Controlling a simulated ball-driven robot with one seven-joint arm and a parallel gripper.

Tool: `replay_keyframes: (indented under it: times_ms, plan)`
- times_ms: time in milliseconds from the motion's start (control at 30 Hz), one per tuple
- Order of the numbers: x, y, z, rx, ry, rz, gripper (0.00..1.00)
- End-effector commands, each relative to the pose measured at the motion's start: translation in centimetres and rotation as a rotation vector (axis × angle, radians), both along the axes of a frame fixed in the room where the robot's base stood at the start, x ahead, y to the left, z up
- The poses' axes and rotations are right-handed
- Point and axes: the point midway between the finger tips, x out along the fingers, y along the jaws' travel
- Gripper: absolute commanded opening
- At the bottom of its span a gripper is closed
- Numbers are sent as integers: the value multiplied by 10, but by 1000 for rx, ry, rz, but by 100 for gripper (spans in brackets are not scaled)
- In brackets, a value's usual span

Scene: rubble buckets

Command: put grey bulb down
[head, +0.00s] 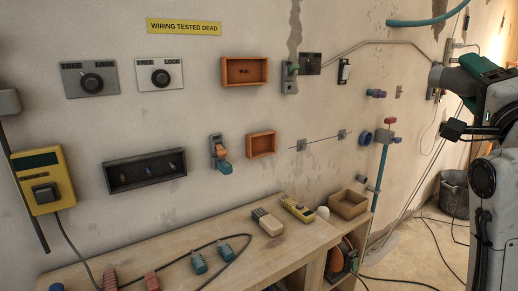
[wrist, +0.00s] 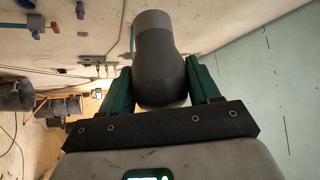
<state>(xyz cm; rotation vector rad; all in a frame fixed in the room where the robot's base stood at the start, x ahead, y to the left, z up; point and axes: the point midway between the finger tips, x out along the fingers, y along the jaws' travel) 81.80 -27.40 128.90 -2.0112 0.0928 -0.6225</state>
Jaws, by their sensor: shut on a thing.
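The grey bulb (wrist: 160,75) is between the two green fingers of my gripper (wrist: 158,88) in the wrist view. It has a dark grey rounded body and a lighter grey end that points away from the gripper. In the head view my gripper (head: 468,72) is at the upper right, raised well above the bench, and the bulb's grey end (head: 447,77) sticks out to its left. The gripper is shut on the bulb. The fingers hide part of the bulb in the head view.
A wooden bench (head: 180,246) runs along the wall below, with a yellow meter (head: 297,208), teal and red plugs and an open wooden box (head: 348,204). Orange wall boxes (head: 244,71) and a dark tray (head: 145,171) are on the wall. A bucket (head: 453,192) stands on the floor.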

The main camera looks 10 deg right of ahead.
Motion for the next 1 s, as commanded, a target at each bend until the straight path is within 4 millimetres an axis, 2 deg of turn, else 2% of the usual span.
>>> replay_keyframes:
  times_ms: [267,533,667,800,1000]
  plan:
    - [30,4,-28,3,7,27,13]
    - [66,15,-77,5,10,67,13]
    - [89,27,-120,7,13,99,13]
    - [108,50,-180,7,15,142,13]
    - [114,79,-244,3,9,184,13]
